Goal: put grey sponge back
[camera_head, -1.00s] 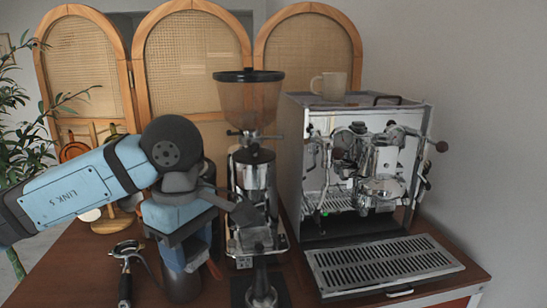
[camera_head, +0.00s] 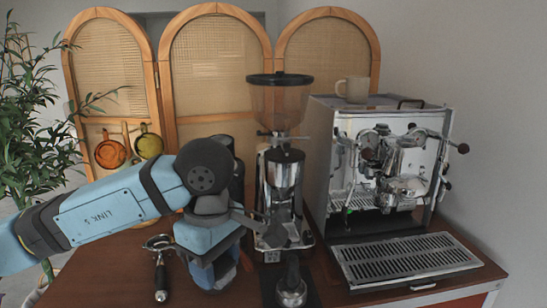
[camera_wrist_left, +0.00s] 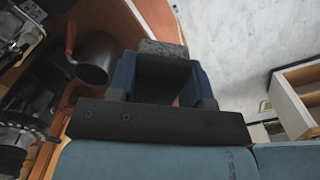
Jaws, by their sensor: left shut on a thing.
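My left gripper (camera_head: 218,270) points down over the front left of the cart top, left of the grinder, with blue fingers. In the left wrist view a grey block, the grey sponge (camera_wrist_left: 163,47), sits between the tips of the two fingers, which are shut on it. In the head view the sponge cannot be made out behind the fingers. Where the sponge belongs cannot be told from these frames. My right gripper is not in view.
A portafilter (camera_head: 160,268) lies left of my gripper. A tamper (camera_head: 291,290) stands to its right, before the grinder (camera_head: 282,180). The espresso machine (camera_head: 325,165) and drip tray (camera_head: 410,262) fill the right. A metal pitcher (camera_wrist_left: 95,60) shows in the wrist view.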

